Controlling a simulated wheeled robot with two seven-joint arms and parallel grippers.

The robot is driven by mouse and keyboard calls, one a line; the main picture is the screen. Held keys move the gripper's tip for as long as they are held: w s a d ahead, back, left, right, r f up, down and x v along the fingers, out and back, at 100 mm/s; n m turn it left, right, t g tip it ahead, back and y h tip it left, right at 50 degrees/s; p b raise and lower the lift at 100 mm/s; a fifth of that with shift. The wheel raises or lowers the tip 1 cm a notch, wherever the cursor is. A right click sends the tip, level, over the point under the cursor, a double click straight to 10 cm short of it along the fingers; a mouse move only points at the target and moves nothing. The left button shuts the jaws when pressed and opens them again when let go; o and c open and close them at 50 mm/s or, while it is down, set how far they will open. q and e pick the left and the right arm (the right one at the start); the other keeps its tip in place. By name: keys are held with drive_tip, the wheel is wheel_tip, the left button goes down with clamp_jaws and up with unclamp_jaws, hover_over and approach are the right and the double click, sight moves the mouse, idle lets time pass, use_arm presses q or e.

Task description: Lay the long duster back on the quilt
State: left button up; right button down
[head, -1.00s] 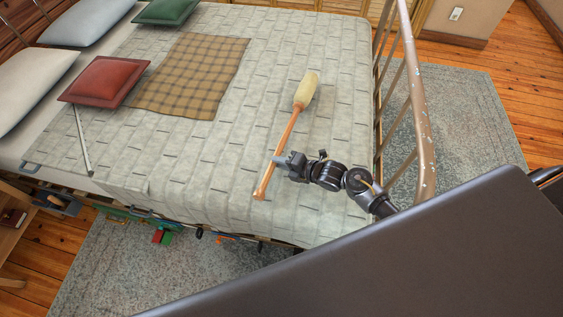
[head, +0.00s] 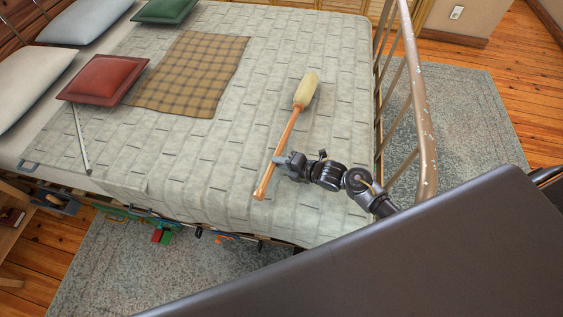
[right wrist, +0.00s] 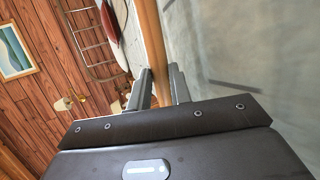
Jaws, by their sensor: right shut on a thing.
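The long duster (head: 289,136) has an orange-brown wooden handle and a pale cream head. In the head view it lies along the right part of the quilt (head: 190,150), its head pointing away and its handle end near the bed's front edge. My right gripper (head: 279,161) is at the middle of the handle, just above the quilt. In the right wrist view the handle (right wrist: 152,40) runs between the two fingers (right wrist: 159,88), which are shut on it. The quilt (right wrist: 240,60) fills the right side of that view, close to the handle. My left gripper is not in view.
A metal footboard rail (head: 417,110) stands right of the duster, beside my right arm. A plaid cloth (head: 190,75), a red cushion (head: 104,79) and a thin grey stick (head: 82,140) lie farther left. The quilt between cloth and duster is clear.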

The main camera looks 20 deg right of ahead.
drive_tip(key=shift+f, duration=0.15)
drive_tip(key=c, duration=1.2)
unclamp_jaws()
drive_tip(key=shift+s+d+r, duration=0.15)
drive_tip(key=shift+s+r, duration=0.05)
drive_tip(key=shift+r, duration=0.05)
drive_tip(key=p+v, duration=0.5)
drive_tip(key=v, duration=0.4)
drive_tip(key=shift+s+p, duration=0.1)
drive_tip(key=shift+p, duration=0.25)
drive_tip(key=shift+s+d+r, duration=0.2)
drive_tip(key=shift+s+d, duration=0.15)
drive_tip(key=shift+s, duration=0.05)
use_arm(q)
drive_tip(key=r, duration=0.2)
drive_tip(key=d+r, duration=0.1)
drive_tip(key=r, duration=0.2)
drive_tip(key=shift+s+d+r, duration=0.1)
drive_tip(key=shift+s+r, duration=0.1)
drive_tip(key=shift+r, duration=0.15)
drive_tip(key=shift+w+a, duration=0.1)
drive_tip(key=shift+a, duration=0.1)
